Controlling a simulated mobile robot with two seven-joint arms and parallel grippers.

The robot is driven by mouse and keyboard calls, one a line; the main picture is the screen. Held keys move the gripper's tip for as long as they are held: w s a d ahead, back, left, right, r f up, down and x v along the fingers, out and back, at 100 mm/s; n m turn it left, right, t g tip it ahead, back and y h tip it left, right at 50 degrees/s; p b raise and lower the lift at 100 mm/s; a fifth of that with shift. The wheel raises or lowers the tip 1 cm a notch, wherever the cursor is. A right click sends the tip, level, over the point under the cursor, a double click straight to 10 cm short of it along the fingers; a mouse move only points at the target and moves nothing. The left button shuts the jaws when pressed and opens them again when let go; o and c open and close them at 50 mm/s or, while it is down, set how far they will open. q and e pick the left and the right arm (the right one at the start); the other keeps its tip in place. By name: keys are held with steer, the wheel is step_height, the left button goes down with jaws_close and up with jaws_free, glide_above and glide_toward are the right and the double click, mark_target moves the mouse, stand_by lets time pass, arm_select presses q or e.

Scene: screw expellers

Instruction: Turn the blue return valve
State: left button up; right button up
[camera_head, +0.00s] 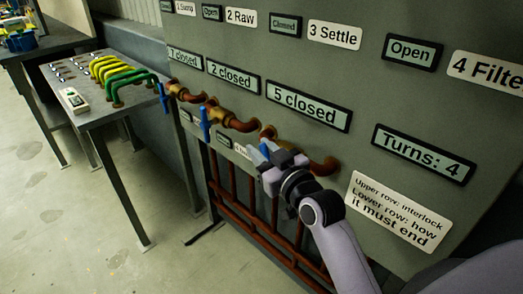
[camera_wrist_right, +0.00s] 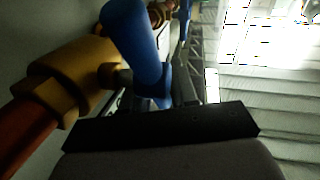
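Three blue valve handles show on the panel's pipes in the head view: one at the left (camera_head: 164,97), one in the middle (camera_head: 205,123), and one at my right gripper (camera_head: 273,165). The label saying which is the return valve is not readable. The right gripper is at the third valve, under the "5 closed" display (camera_head: 307,105), and partly hides it. In the right wrist view a blue handle (camera_wrist_right: 137,45) on a brass valve body (camera_wrist_right: 82,72) stands just ahead of the gripper's black front. Whether the fingers close on it is unclear. The left gripper is out of view.
The grey panel (camera_head: 225,50) carries more displays, including "Turns: 4" (camera_head: 423,153), and a white note (camera_head: 398,212). Brown pipes (camera_head: 270,225) run below. A table (camera_head: 125,115) with yellow and green pipes stands left. The floor (camera_head: 60,220) there is clear.

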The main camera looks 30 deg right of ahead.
steer(key=shift+w, duration=0.1)
jaws_close()
steer(key=shift+f+t+b, duration=0.1)
steer(key=shift+t+b, duration=0.3)
steer(key=shift+b, duration=0.45)
steer(key=shift+s+d+m+t+b, duration=0.1)
steer(key=shift+s+m+t+b, duration=0.2)
steer(key=shift+t+b, duration=0.5)
steer(key=t+b, duration=0.2)
steer(key=b, duration=0.1)
steer(key=shift+s+d+r+m, duration=0.1)
steer(key=shift+s+r+m, duration=0.2)
steer(key=shift+r+m, duration=0.1)
steer(key=shift+s+r+t+b, duration=0.15)
steer(key=shift+r+t+b, duration=0.1)
steer(key=shift+t+b, duration=0.45)
